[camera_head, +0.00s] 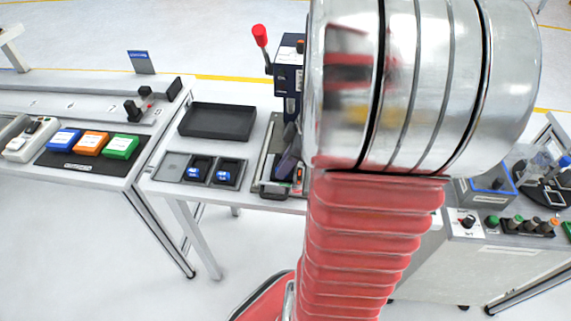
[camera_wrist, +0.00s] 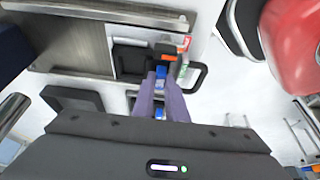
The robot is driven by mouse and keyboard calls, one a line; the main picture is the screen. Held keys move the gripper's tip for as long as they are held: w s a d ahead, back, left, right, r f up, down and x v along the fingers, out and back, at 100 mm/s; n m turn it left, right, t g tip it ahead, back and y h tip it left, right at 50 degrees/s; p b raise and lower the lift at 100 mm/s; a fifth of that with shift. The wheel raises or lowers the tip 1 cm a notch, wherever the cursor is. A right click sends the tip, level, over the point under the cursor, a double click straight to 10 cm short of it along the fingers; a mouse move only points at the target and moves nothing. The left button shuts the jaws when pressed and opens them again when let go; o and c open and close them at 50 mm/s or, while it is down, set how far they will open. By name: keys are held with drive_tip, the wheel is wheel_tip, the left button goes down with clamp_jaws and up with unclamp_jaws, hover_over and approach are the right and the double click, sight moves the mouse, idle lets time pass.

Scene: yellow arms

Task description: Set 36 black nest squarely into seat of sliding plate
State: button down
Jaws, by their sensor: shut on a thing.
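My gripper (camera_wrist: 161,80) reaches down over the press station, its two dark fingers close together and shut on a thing. A small blue patch (camera_wrist: 161,73) between the fingertips seems to belong to the held black nest, whose body is mostly hidden. In the wrist view, the black sliding plate (camera_wrist: 128,60) with its loop handle lies at the fingertips. In the head view, the fingers (camera_head: 289,160) are over the plate area (camera_head: 272,188), partly hidden by my arm. I cannot tell whether the nest is seated or square.
Two black nests with blue labels (camera_head: 197,172) (camera_head: 227,174) stand in a rack beside an empty grey slot (camera_head: 173,166). A black tray (camera_head: 218,121) lies behind. The press column (camera_head: 288,80) has a red-knobbed lever (camera_head: 260,37). Blue, orange and green boxes (camera_head: 91,143) are at left.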

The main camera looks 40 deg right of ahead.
drive_tip(key=shift+f, duration=0.3)
drive_tip(key=c, duration=1.7)
unclamp_jaws()
drive_tip(key=v, duration=1.3)
drive_tip(key=shift+s+d+r, duration=0.1)
drive_tip(key=shift+d+r, duration=0.1)
drive_tip(key=shift+r, duration=0.1)
drive_tip(key=shift+a, duration=0.15)
